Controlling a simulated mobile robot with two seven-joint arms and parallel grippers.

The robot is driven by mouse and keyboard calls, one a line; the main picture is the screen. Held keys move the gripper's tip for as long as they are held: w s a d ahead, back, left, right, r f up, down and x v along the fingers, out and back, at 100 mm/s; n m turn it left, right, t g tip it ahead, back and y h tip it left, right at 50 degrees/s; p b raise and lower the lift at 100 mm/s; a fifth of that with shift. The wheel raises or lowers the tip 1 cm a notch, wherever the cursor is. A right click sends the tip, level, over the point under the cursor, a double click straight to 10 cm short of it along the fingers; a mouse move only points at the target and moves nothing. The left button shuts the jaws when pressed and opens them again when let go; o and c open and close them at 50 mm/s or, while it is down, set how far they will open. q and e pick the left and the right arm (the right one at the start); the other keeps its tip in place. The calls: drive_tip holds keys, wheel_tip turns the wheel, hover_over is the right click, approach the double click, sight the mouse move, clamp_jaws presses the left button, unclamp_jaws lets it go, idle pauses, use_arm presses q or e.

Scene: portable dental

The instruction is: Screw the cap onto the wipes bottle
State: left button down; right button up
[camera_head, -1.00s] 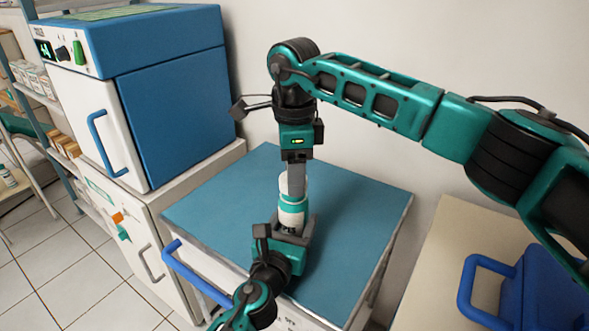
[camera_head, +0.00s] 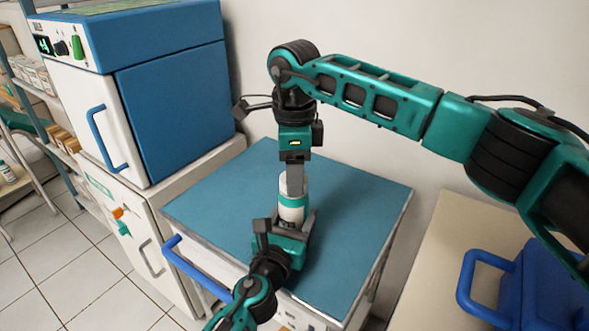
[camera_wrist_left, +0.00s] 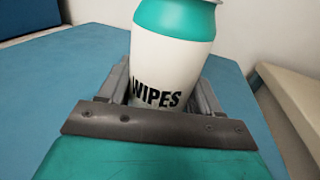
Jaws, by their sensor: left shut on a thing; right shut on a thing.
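The wipes bottle (camera_head: 291,213) is white with a teal upper band and stands upright over the blue cart top. It also shows in the left wrist view (camera_wrist_left: 160,65), with "WIPES" printed on it. My left gripper (camera_head: 286,228) is shut around the bottle's lower part from the front. My right gripper (camera_head: 295,185) points straight down from above, shut at the top of the bottle, in line with it. The cap is mostly hidden by the right gripper's fingers. Whether it is seated on the bottle, I cannot tell.
The blue cart top (camera_head: 345,215) is otherwise clear. A blue and white cabinet device (camera_head: 175,110) stands at the left. A blue case with a handle (camera_head: 540,285) rests on a beige surface (camera_head: 435,270) at the right. A wall is behind.

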drive_tip(key=m, duration=0.8)
drive_tip(key=shift+s+m, duration=0.1)
drive_tip(key=shift+m, duration=0.3)
drive_tip(key=m, duration=0.9)
drive_tip(key=shift+a, duration=0.1)
drive_tip(key=m, duration=0.9)
drive_tip(key=shift+a, duration=0.1)
drive_tip(key=m, duration=0.3)
drive_tip(key=shift+m, duration=0.3)
drive_tip(key=m, duration=0.4)
drive_tip(key=shift+m, duration=0.3)
drive_tip(key=o, duration=1.1)
drive_tip(key=shift+f, duration=0.1)
